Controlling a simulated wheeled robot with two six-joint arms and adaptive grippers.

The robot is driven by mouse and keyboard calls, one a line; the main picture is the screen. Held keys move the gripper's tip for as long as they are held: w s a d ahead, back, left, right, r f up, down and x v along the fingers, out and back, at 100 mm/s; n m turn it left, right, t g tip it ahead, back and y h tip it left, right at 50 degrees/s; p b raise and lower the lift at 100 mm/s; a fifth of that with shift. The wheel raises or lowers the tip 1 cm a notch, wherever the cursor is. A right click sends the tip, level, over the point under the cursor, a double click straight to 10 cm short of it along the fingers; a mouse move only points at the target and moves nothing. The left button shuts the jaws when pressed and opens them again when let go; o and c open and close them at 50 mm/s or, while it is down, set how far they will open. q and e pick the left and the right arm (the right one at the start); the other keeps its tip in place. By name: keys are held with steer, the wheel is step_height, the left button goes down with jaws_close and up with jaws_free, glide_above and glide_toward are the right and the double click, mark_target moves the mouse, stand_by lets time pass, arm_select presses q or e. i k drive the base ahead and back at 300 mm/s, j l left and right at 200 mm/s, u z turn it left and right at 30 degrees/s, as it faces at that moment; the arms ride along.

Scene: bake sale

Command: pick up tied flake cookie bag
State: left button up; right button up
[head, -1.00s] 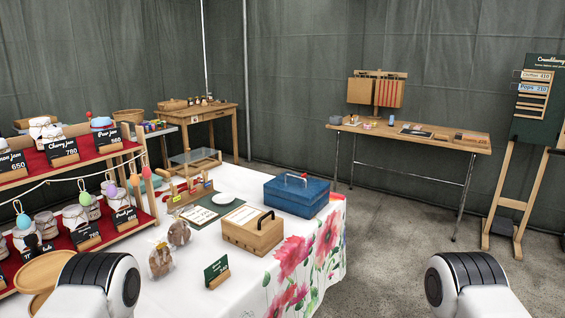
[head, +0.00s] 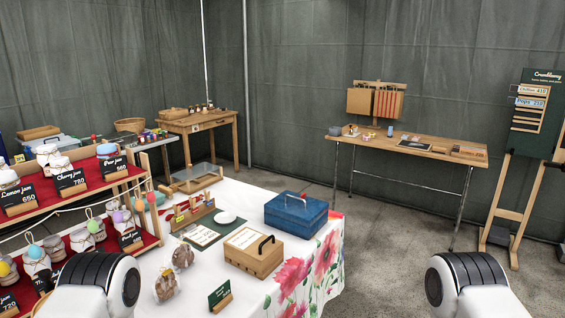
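Two clear bags of brown cookies stand on the white tablecloth left of the middle of the head view. The nearer cookie bag (head: 166,285) is close to my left arm, and the other cookie bag (head: 183,255) stands just behind it. I cannot tell which one is the tied flake cookie bag. My two arms show as white and black links at the lower left and lower right edges. Neither gripper's fingers are in view.
A small dark price sign (head: 220,296), a wooden box with a handle (head: 254,254) and a blue cash box (head: 296,215) stand on the flowered tablecloth (head: 300,272). A tiered jam shelf (head: 140,187) is at the left. Open floor (head: 385,255) lies to the right.

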mark_target(165, 288)
steer(key=u, duration=1.05)
